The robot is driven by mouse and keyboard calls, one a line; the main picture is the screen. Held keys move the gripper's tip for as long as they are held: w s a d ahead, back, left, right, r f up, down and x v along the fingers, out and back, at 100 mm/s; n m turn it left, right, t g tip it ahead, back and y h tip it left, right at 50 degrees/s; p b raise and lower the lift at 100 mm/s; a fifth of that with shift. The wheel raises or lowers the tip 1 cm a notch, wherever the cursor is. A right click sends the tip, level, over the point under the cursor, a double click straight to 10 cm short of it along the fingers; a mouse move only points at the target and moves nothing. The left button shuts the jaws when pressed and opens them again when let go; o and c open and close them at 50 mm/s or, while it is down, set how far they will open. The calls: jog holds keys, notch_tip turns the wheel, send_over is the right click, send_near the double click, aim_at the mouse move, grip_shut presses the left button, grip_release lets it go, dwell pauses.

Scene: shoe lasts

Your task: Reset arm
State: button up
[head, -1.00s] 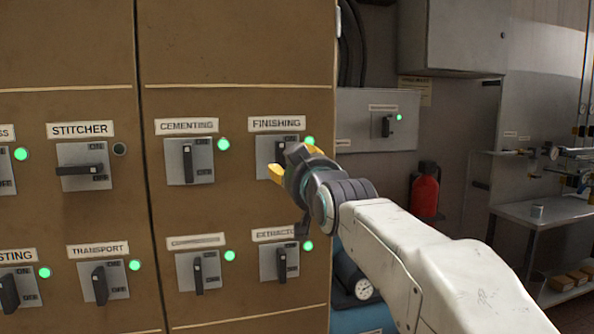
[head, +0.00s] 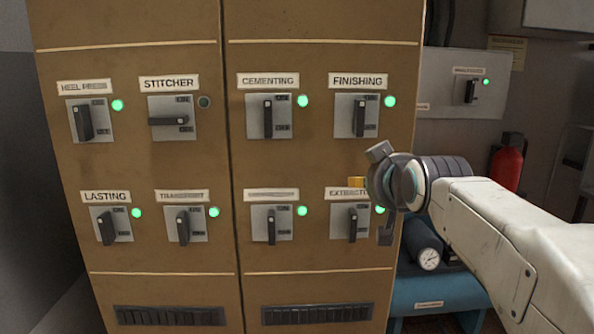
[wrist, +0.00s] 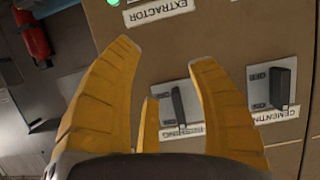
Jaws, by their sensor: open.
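My gripper (head: 358,184) is in front of the brown cabinet's right edge, by the EXTRACTOR switch (head: 352,222), partly hiding its label. In the wrist view its yellow fingers (wrist: 163,52) are apart with nothing held. The FINISHING switch (head: 359,117) has an upright handle and a green lamp (head: 390,101). It also shows in the wrist view (wrist: 178,106), upside down, seen between the fingers and clear of them. The STITCHER switch (head: 169,120) has a horizontal handle and a dark lamp (head: 204,102). The CEMENTING switch (head: 268,117) is upright with a green lamp.
The HEEL switch (head: 85,121), LASTING switch (head: 111,226) and TRANSPORT switch (head: 184,225) are near upright with green lamps. A blue tank with a gauge (head: 429,259) stands beside the cabinet, below my arm. A red extinguisher (head: 507,165) hangs behind my arm.

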jog(key=s+f+g, duration=0.4)
jog(key=s+f, duration=0.2)
jog(key=f, duration=0.4)
jog(key=s+f+g, duration=0.4)
jog(key=s+f, duration=0.2)
jog(key=f, duration=0.3)
jog(key=s+f+g+p, duration=0.2)
jog(key=s+p, duration=0.3)
jog(key=s, duration=1.5)
jog(key=shift+a+f+g, duration=0.15)
jog(key=shift+f+g, duration=0.15)
jog(key=shift+f, duration=0.25)
jog(key=shift+w, duration=0.1)
